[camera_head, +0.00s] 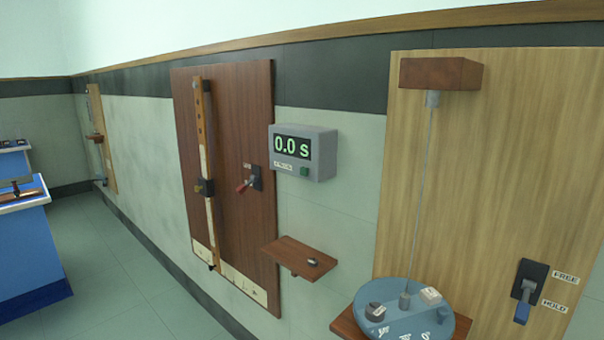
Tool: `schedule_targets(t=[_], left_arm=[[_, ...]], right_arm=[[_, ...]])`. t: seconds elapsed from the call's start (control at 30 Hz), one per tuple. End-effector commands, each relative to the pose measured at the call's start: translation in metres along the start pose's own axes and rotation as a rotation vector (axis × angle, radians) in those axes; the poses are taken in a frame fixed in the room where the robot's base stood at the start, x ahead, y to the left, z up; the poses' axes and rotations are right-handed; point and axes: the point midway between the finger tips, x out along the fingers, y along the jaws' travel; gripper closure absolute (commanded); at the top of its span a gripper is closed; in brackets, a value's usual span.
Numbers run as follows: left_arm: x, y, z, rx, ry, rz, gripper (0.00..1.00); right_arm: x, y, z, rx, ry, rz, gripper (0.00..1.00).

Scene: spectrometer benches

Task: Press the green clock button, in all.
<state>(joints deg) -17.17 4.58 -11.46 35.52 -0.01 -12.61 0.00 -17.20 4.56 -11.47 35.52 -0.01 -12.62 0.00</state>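The clock (303,152) is a grey box on the wall between two wooden boards. Its dark display (292,147) reads 0.0 s in green digits. The green clock button (304,171) is a small square at the lower right of the clock's front face. Nothing touches it. Neither of my grippers shows in the head view.
A small shelf (298,256) sits below the clock. Right, a light board (480,150) has a hanging rod, a blue round tray (440,322) and a FREE/HOLD switch (527,290).

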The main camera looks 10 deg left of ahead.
Motion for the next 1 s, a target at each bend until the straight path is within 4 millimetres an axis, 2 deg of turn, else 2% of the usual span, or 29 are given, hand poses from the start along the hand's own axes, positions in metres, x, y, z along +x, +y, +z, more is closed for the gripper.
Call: schedule_targets(t=[0.07, 0.6, 1.0], left_arm=[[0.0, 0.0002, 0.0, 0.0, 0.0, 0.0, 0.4], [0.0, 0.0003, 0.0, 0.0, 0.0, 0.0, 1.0], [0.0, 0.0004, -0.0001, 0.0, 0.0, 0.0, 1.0]], right_arm=[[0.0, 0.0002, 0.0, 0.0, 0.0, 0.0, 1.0], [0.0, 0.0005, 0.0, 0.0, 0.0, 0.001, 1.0], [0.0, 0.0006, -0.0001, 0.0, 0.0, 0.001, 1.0]])
